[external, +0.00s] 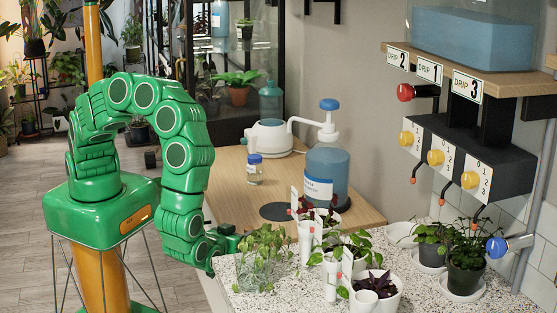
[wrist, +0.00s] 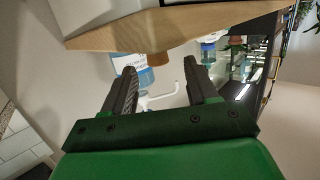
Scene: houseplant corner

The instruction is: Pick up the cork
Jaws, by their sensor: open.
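The cork (wrist: 157,64) is a small brown cylinder in the wrist view, which is upside down. It stands against the edge of a pale wooden top (wrist: 105,38). My gripper (wrist: 164,70) is open, its two dark fingers wide apart and nothing held. In the external view my gripper (external: 226,241) is low at the left front side of the wooden table, partly behind my wrist. I cannot make out the cork there.
A blue pump bottle (external: 327,172) and a small capped jar (external: 254,170) stand on the wooden table (external: 225,165). Leafy cuttings (external: 262,250) and several pots crowd the speckled counter (external: 425,285) in front. The drip valve box (external: 470,155) overhangs the right.

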